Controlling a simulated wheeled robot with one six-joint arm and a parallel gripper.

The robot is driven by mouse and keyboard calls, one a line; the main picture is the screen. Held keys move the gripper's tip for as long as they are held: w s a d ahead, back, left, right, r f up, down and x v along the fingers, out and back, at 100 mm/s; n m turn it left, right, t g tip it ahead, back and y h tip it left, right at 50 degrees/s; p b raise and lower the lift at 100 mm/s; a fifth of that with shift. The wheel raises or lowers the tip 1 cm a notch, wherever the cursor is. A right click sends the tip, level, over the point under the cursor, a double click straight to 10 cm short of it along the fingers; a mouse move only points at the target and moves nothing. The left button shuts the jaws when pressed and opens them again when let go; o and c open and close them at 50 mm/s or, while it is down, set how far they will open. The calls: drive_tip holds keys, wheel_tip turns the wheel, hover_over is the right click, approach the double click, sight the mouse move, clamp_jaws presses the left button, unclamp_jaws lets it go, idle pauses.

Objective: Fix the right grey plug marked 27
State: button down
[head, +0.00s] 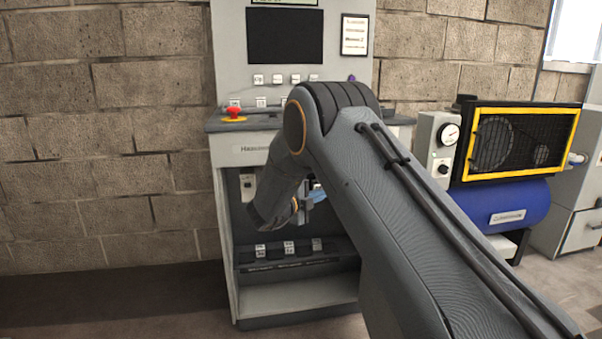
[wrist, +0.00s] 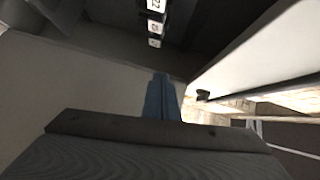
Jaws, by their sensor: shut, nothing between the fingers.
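A row of dark plugs with small white labels sits on the low ledge inside the grey cabinet (head: 226,225). The rightmost labelled plug (head: 317,244) shows in the head view, but its number is too small to read there. In the wrist view, white labels (wrist: 154,27) run down from the top edge; I cannot surely read 27 on any. My gripper (head: 316,192) is in the cabinet's opening, above the ledge and partly behind my arm. Its bluish fingers (wrist: 161,93) are together and empty, apart from the plugs.
A red emergency button (head: 235,112) sits on the cabinet's upper counter. A dark screen (head: 285,36) is above it. A blue compressor tank (head: 505,207) with a yellow-framed guard (head: 471,147) stands to the right. A pale panel (wrist: 250,60) lies close right of my fingers.

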drive_tip(key=s+a+r+n+y, duration=0.7)
drive_tip(key=a+r+n+y, duration=0.2)
drive_tip(key=a+n+y, duration=0.3)
drive_tip(key=s+d+f+n+g+y, duration=0.15)
drive_tip(key=s+n+g, duration=0.35)
drive_tip(key=s, duration=1)
drive_tip(key=s+d+f+n+g+y, duration=0.1)
drive_tip(key=s+d+n+g, duration=0.15)
drive_tip(key=s+n, duration=0.85)
drive_tip(key=s+d+f+g+h, duration=0.15)
drive_tip(key=s+d, duration=0.25)
drive_tip(key=s, duration=0.7)
drive_tip(key=s+d+f+g+h, duration=0.1)
drive_tip(key=s+d+g, duration=0.3)
drive_tip(key=s, duration=0.6)
drive_tip(key=s+d+r+m+p, duration=0.1)
drive_tip(key=d+r+m+p, duration=0.2)
drive_tip(key=d+r+p, duration=0.9)
drive_tip(key=p, duration=0.9)
drive_tip(key=shift+s+r+t+h, duration=0.2)
drive_tip(key=shift+r+t+h, duration=0.1)
drive_tip(key=shift+h, duration=0.1)
